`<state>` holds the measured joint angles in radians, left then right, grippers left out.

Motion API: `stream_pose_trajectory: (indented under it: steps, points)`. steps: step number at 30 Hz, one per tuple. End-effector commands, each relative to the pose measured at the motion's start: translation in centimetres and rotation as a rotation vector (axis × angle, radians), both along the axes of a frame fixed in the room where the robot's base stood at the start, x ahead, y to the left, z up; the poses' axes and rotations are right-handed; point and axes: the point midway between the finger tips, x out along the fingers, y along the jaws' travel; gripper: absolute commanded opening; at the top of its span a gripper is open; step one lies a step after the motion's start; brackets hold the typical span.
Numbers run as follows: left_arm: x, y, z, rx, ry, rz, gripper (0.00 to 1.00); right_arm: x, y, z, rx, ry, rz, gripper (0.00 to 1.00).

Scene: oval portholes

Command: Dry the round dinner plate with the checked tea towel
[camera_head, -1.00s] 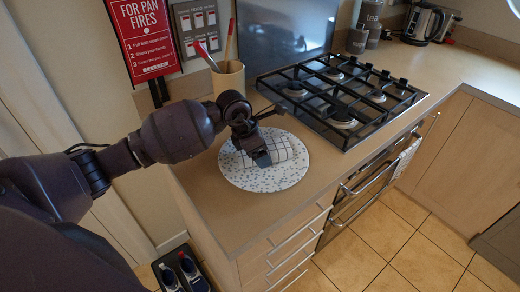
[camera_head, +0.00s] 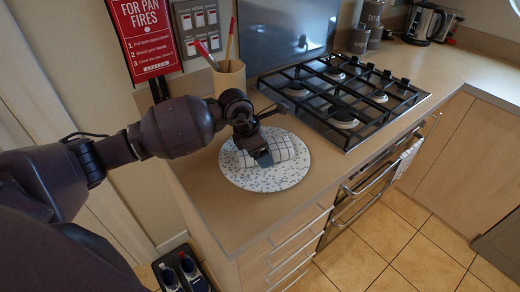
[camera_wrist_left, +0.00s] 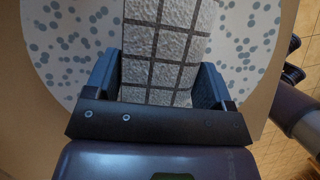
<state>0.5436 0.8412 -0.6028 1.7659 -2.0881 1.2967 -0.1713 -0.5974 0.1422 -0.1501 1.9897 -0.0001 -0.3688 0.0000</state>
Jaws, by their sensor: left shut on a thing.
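The round dinner plate (camera_head: 262,182) is white with blue-grey spots and lies flat on the counter near its left end. The checked tea towel (camera_head: 283,147), white with dark grid lines, is a bundled pad on the plate's upper middle. My left gripper (camera_head: 262,155) is over the plate and shut on the towel. In the left wrist view the towel (camera_wrist_left: 165,50) sits between the two fingers of the gripper (camera_wrist_left: 156,78), with the spotted plate (camera_wrist_left: 62,35) beneath. The gripper hides part of the towel and plate.
A black gas hob (camera_head: 345,98) lies right of the plate. A utensil pot (camera_head: 229,79) stands close behind my left wrist. The counter's front edge (camera_head: 275,232) is just in front of the plate. A patterned cloth (camera_head: 408,158) hangs at the oven rail.

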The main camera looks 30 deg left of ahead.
Motion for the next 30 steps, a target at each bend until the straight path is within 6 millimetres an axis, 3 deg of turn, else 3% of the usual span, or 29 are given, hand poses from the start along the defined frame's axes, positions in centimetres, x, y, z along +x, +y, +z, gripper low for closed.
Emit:
stream_pose_trajectory:
  steps: [9,30]
  points:
    - [0.0,0.4,-0.5,0.002,0.002,0.0,0.57,-0.8,-0.1,-0.9,0.0,0.017,-0.004,0.43]
    - [0.0,0.2,-0.1,0.001,0.001,0.0,0.57,0.2,0.1,-0.4,0.0,-0.003,0.002,0.43]
